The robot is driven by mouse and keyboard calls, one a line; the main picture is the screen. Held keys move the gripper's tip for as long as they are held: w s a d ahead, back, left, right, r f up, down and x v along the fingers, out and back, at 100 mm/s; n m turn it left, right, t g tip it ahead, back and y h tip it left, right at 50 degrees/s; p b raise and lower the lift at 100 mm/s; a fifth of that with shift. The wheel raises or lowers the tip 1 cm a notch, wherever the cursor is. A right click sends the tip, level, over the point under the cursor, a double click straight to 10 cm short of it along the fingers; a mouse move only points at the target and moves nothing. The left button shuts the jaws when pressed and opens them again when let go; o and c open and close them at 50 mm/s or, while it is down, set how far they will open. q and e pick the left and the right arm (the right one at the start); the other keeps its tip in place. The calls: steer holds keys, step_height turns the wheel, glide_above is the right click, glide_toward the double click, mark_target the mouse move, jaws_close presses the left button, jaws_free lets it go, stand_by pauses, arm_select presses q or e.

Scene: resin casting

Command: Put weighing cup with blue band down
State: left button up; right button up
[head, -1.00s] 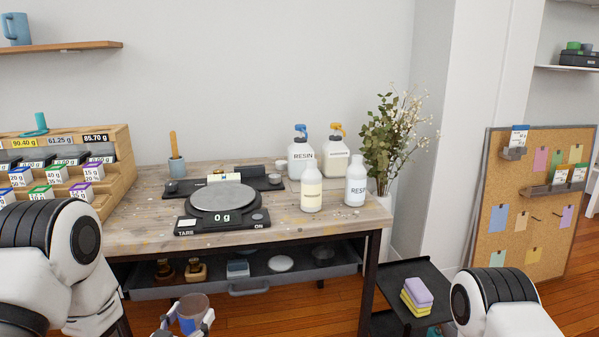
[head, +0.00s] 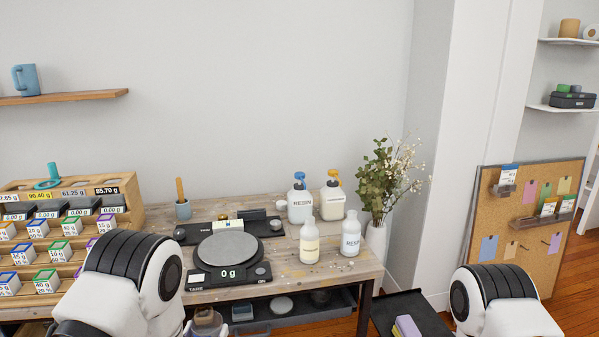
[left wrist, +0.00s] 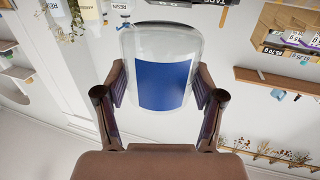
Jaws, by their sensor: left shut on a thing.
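The weighing cup with the blue band (left wrist: 162,85) is a clear cup held between the two fingers of my left gripper (left wrist: 160,100) in the left wrist view. The fingers touch it on both sides. In the head view my left gripper (head: 206,322) shows only at the bottom edge, in front of the table, with the cup barely visible there. The scale (head: 228,248) stands on the table with its round plate empty and reads 0 g. My right gripper is out of view; only part of that arm shows at lower right.
The wooden table (head: 318,283) carries resin bottles (head: 300,203), two smaller bottles (head: 309,245) and a cup with a stick (head: 183,208). A tiered rack (head: 128,188) of small boxes stands left. A vase of flowers (head: 377,235) stands right. An open drawer (head: 300,308) is below the tabletop.

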mark_target(204, 322)
arm_select(q)
steer(key=shift+n+y, duration=0.4)
steer(key=shift+y, duration=0.2)
steer(key=r+p, duration=0.3)
steer(key=r, duration=0.1)
steer(key=shift+s+d+p, duration=0.2)
steer(key=shift+d+p, duration=0.05)
steer(key=shift+p, duration=0.15)
steer(key=s+d+r+m+g+h, duration=0.2)
steer(key=s+d+r+m+h, duration=0.2)
steer(key=s+d+h, duration=0.2)
steer(key=s+d+r+m+g+h, duration=0.2)
steer(key=s+d+r+m+h, duration=0.1)
steer(key=s+d+m+h, duration=0.25)
step_height(204, 322, down, 5)
steer(key=w+d+m+g+h, duration=0.2)
steer(key=m+g+h, duration=0.4)
steer(key=g, duration=0.6)
steer(key=shift+d+f+m+g, duration=0.15)
steer(key=shift+d+m+g, duration=0.2)
steer(key=shift+m, duration=0.5)
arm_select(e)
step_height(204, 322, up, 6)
